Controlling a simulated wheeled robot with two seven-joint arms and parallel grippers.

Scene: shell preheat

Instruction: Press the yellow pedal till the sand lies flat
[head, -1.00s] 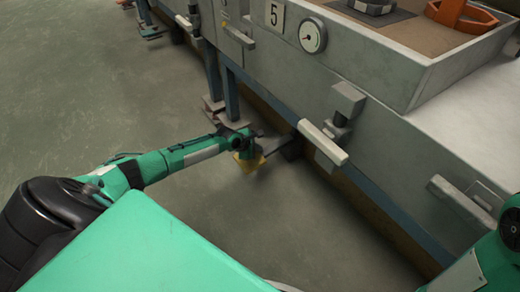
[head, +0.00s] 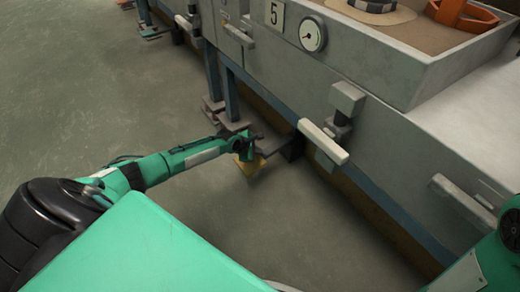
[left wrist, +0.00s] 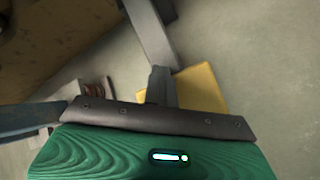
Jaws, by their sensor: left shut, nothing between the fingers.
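The yellow pedal (head: 246,169) is low by the floor at the end of a dark bar from under the bench. My left gripper (head: 252,152) is shut and empty, directly over the pedal in the head view. In the left wrist view its dark finger (left wrist: 161,86) overlaps the edge of the yellow pedal plate (left wrist: 204,90); I cannot tell whether it touches. Brown sand (head: 432,34) lies in the bench-top tray (head: 392,70). A tan disc with a black-and-white checked piece (head: 378,10) sits there, cut off by the frame. My right gripper is out of view.
The grey bench carries a round gauge (head: 313,34), a number 5 plate (head: 276,14) and jutting handles (head: 323,142). An orange ring-shaped part (head: 462,12) lies in the tray. A blue leg (head: 229,93) stands beside my gripper. Open floor lies left.

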